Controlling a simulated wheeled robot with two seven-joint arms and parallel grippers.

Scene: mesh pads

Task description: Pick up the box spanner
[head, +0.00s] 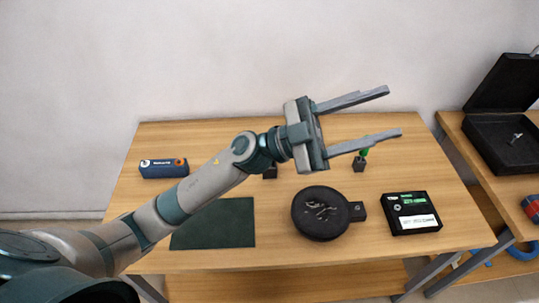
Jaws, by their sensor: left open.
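My left gripper (394,111) is open and empty, with its two long grey fingers spread and pointing right. It is raised in front of the wall and the back edge of the wooden table (285,257). I cannot make out a box spanner for certain. A round black dish (298,224) on the table, below the gripper in the picture, holds several small metal pieces too small to identify. An open black case (482,137) on the side table at right holds one small silvery item (516,138). My right gripper is not in view.
A dark green mat (215,225) lies bare at the front. A blue box (162,168) stands at the back left and a black labelled box (410,213) at the right. A small black holder with a green top (364,152) stands behind the lower finger. A gap separates the tables.

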